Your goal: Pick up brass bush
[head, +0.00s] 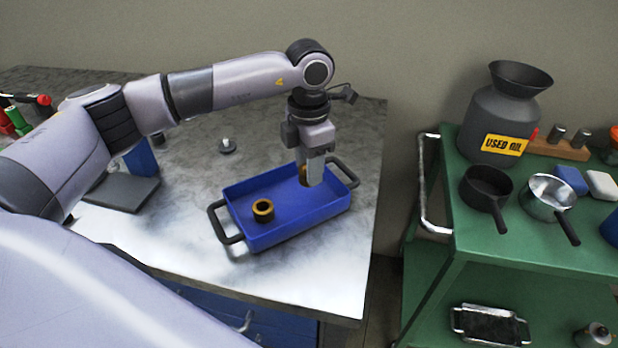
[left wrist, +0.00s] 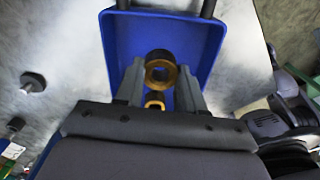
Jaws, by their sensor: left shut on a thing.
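A blue tray (head: 290,220) with dark handles at both ends stands on the workbench. One brass bush (head: 263,210), a gold and dark ring, rests on the tray floor at the near left. My left gripper (head: 310,178) points down into the far right part of the tray, shut on a second brass bush (head: 303,174), which is mostly hidden by a finger. In the left wrist view, the held brass bush (left wrist: 160,72) sits between the fingertips, with the other bush (left wrist: 154,101) partly hidden behind the gripper body. My right gripper is not in view.
The tray walls surround the fingers closely. A small grey knob-like part (head: 228,146) sits on the bench behind the tray. A green cart (head: 470,240) with a used oil can (head: 500,115) and pans stands to the right. The bench front is clear.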

